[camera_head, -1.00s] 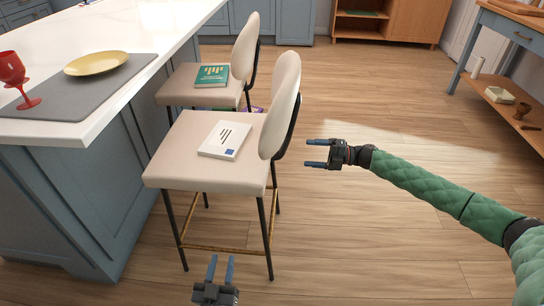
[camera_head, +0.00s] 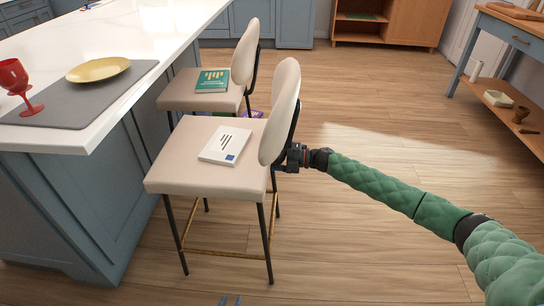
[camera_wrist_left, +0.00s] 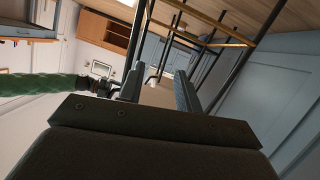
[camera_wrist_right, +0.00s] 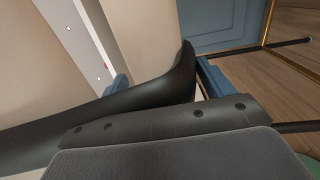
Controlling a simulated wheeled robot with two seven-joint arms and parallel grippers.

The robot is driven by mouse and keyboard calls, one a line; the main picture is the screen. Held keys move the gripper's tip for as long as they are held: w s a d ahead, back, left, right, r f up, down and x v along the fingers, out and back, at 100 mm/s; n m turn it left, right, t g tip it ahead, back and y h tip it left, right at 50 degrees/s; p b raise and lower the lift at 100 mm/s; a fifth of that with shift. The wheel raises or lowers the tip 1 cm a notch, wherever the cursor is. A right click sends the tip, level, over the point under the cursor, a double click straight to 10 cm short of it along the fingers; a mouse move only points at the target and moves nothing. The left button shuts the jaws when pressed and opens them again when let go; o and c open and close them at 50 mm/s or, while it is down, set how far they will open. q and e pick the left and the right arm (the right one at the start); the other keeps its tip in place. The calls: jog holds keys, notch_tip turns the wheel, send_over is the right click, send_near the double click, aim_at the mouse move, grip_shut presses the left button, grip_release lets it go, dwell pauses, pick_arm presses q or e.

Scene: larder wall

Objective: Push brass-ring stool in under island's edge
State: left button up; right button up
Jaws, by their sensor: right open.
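The near stool (camera_head: 165,180) has a beige seat and backrest, black legs and a brass ring (camera_head: 215,253) low between them. It stands beside the island (camera_head: 100,185), its backrest (camera_head: 281,112) on the right, away from the island.
A white booklet (camera_head: 225,145) lies on the near seat. A second beige stool (camera_head: 180,92) with a green book (camera_head: 212,80) stands behind. A red goblet (camera_head: 15,82) and yellow plate (camera_head: 98,69) are on the island. The floor (camera_head: 380,110) to the right is clear.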

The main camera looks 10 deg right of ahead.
jog(key=shift+w+a, duration=0.15)
jog(key=shift+a, duration=0.3)
jog(key=c, duration=1.7)
jog(key=shift+f, duration=0.15)
grip_shut()
